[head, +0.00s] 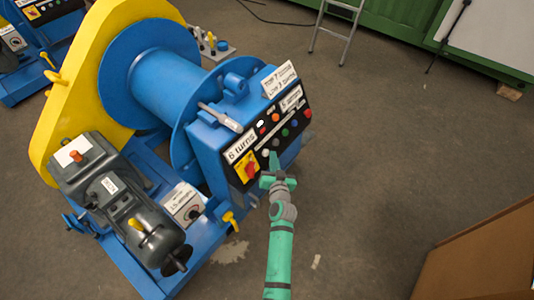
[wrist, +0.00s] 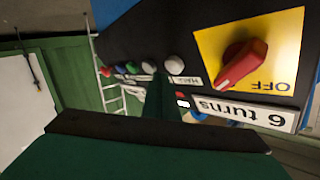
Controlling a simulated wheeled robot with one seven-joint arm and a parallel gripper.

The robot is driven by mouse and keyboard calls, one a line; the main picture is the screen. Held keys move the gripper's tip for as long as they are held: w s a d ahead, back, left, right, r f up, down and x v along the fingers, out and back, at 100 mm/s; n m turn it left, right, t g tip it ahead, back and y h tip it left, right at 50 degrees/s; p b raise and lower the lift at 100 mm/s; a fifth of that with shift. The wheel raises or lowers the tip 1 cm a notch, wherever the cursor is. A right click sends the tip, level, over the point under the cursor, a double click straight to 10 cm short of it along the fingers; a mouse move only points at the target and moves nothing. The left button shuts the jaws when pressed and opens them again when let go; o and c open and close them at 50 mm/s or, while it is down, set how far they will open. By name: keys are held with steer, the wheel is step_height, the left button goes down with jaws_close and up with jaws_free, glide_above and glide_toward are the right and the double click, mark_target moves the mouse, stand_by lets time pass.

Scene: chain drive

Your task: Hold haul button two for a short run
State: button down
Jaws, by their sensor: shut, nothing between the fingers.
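The blue winch has a black control panel (wrist: 215,45) with a row of round buttons. A small label (wrist: 186,81), apparently reading HAUL, sits by the nearest pale buttons, partly covered. My gripper (head: 273,163) is shut and empty, tips toward the lower part of the panel. It also shows in the wrist view (wrist: 165,92). I cannot tell whether it touches a button.
A red rotary switch (wrist: 240,65) on a yellow plate marked OFF and a "6 turns" label (wrist: 243,112) are beside the buttons. The blue drum (head: 165,80), yellow guard (head: 90,70) and grey motor (head: 130,205) are left. A brown box (head: 485,255) stands right; open floor lies between.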

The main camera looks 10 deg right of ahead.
stand_by(0.3)
steer(key=shift+s+d+r, duration=0.6)
steer(key=shift+s+d, duration=0.1)
steer(key=shift+s, duration=0.2)
steer(key=shift+s+d+r, duration=0.55)
steer(key=shift+s+d, duration=0.15)
steer(key=shift+s, duration=0.2)
steer(key=s+a+f+n, duration=0.15)
steer(key=s+a, duration=0.45)
steer(key=s, duration=0.6)
steer(key=s+a+f, duration=0.2)
steer(key=s+a, duration=0.4)
steer(key=s, duration=0.7)
steer(key=s+a+r+n+y, duration=0.1)
steer(key=s+a+r+n, duration=0.1)
steer(key=s+a+r, duration=0.2)
steer(key=s+a+r+n+y, duration=0.1)
steer(key=s+a+r, duration=0.3)
steer(key=s+r, duration=0.6)
steer(key=s, duration=0.4)
steer(key=shift+r+n, duration=0.3)
steer(key=shift+n, duration=0.05)
